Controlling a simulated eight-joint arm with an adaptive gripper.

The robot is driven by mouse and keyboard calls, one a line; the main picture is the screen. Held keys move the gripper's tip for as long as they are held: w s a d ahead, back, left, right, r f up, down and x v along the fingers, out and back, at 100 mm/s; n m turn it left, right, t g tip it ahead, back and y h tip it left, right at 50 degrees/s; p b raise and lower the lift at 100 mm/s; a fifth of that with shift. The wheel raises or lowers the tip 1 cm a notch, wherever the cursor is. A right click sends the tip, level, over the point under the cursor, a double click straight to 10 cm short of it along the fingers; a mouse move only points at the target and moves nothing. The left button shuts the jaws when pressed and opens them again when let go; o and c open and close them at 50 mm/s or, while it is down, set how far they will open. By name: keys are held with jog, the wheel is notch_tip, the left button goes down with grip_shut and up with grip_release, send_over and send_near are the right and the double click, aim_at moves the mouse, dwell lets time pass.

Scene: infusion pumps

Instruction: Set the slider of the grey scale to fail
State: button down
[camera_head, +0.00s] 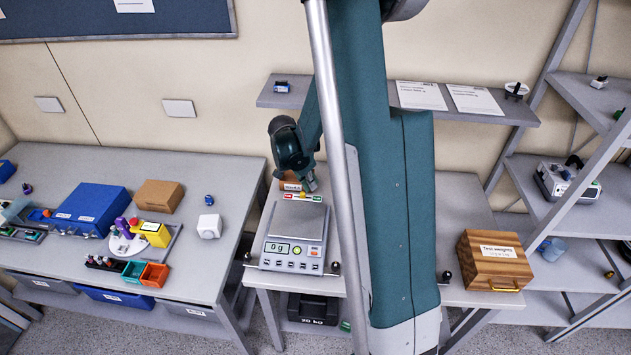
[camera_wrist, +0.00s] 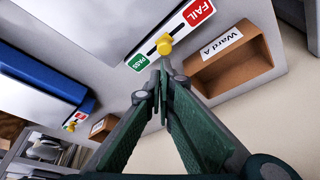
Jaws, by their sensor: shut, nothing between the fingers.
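The grey scale (camera_head: 296,222) stands on the middle table, its display reading 0 g. Its slider strip lies along the back edge, with a red FAIL label (camera_wrist: 199,12) at one end and a green PASS label (camera_wrist: 138,63) at the other. The yellow slider knob (camera_wrist: 165,44) sits in the dark slot between them, around the middle; it also shows small in the head view (camera_head: 302,195). My gripper (camera_wrist: 160,68) is shut and empty, its tips close to the knob. I cannot tell whether they touch it.
A brown Ward A box (camera_wrist: 235,62) stands close behind the scale. A blue device (camera_wrist: 40,82) with a similar slider is at the left in the wrist view. A wooden Test weights box (camera_head: 496,260) stands at the right. My arm hides the table's middle.

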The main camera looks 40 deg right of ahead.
jog(key=shift+a, duration=0.3)
jog(key=shift+w+a+b, duration=0.5)
jog(key=shift+w+a, duration=0.9)
